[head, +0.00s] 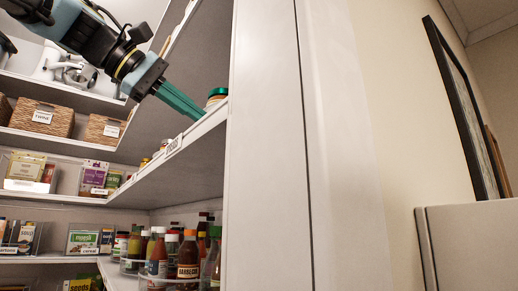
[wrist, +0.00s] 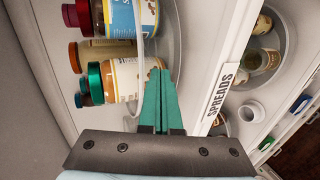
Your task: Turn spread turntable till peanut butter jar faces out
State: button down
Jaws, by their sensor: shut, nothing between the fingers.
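The spread turntable (wrist: 173,38) is a round grey tray with a clear rim, on the shelf marked SPREADS. I cannot read which is peanut butter. My gripper (wrist: 160,72) is shut and empty, its teal fingers beside the green-lidded jar at the rim; contact is unclear. In the head view my gripper (head: 200,114) reaches the shelf edge, next to a jar with a green lid (head: 217,93).
The SPREADS label (wrist: 221,94) is on the shelf's front edge. A lower shelf holds round containers (wrist: 262,60). In the head view, bottles (head: 188,257) stand on a lower shelf, and a white upright panel (head: 262,150) is right of my gripper.

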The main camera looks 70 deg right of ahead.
jog(key=shift+a+f, duration=0.1)
dwell(0.3)
jog(key=shift+w+a+b, duration=0.4)
jog(key=shift+a+b, duration=0.1)
jog(key=shift+a, duration=0.25)
jog(key=shift+w+a+b, duration=0.35)
jog(key=shift+a+b, duration=0.1)
jog(key=shift+a, duration=0.25)
